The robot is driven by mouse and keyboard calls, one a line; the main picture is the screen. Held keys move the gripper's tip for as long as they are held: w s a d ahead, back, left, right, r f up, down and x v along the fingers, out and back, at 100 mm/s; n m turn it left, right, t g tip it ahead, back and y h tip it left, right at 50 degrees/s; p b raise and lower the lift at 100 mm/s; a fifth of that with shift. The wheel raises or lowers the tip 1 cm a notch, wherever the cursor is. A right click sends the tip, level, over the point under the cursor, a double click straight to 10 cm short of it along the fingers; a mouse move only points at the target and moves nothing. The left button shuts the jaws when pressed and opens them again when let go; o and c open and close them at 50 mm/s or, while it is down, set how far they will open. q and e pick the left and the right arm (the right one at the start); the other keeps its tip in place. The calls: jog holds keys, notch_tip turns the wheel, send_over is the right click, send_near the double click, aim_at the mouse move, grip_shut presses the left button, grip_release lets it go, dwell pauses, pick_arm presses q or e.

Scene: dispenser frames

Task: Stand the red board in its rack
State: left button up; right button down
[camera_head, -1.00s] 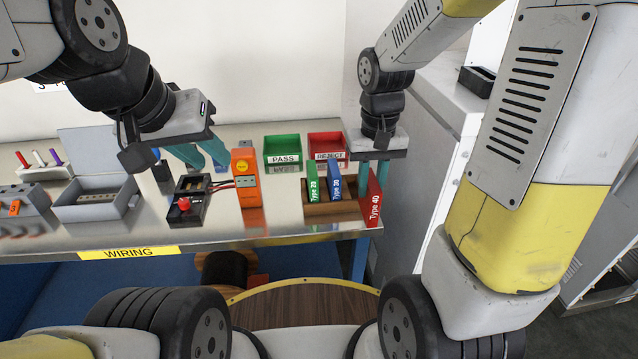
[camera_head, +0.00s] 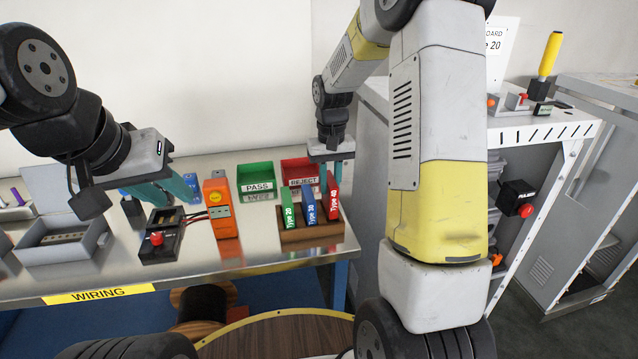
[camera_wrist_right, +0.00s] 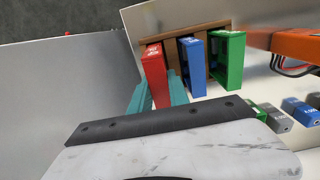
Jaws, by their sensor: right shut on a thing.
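The red board (camera_head: 333,199), labelled Type 40, is upright at the right end of the brown wooden rack (camera_head: 312,236). My right gripper (camera_head: 331,172) is shut on its upper part from above. In the right wrist view the red board (camera_wrist_right: 155,75) is between the teal fingers (camera_wrist_right: 158,93), beside the rack's end. I cannot tell whether its lower edge is fully seated in a slot. A green board (camera_head: 289,209) and a blue board (camera_head: 309,205) stand in the rack to its left. My left gripper (camera_head: 172,191) is over the bench at left, fingers partly hidden.
A green PASS bin (camera_head: 257,187) and a red REJECT bin (camera_head: 301,170) stand behind the rack. An orange tester (camera_head: 220,208) and a black box with a red knob (camera_head: 155,251) are at left. The bench's right edge is close to the rack.

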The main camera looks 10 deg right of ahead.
jog(key=shift+w+f, duration=0.2)
jog(key=shift+f, duration=1.6)
jog(key=shift+f, duration=0.1)
jog(key=c, duration=1.3)
grip_release()
jog(key=shift+o, duration=0.2)
notch_tip(320, 180, up, 12)
jog(key=s+a+r+t+y, duration=0.1)
jog(key=s+r+t, duration=0.2)
jog(key=s, duration=0.9)
jog(key=s+a+r+t+y, duration=0.1)
jog(key=s+r+t, duration=0.2)
jog(key=s, duration=0.9)
notch_tip(320, 180, up, 4)
jog(key=shift+s+f, duration=0.15)
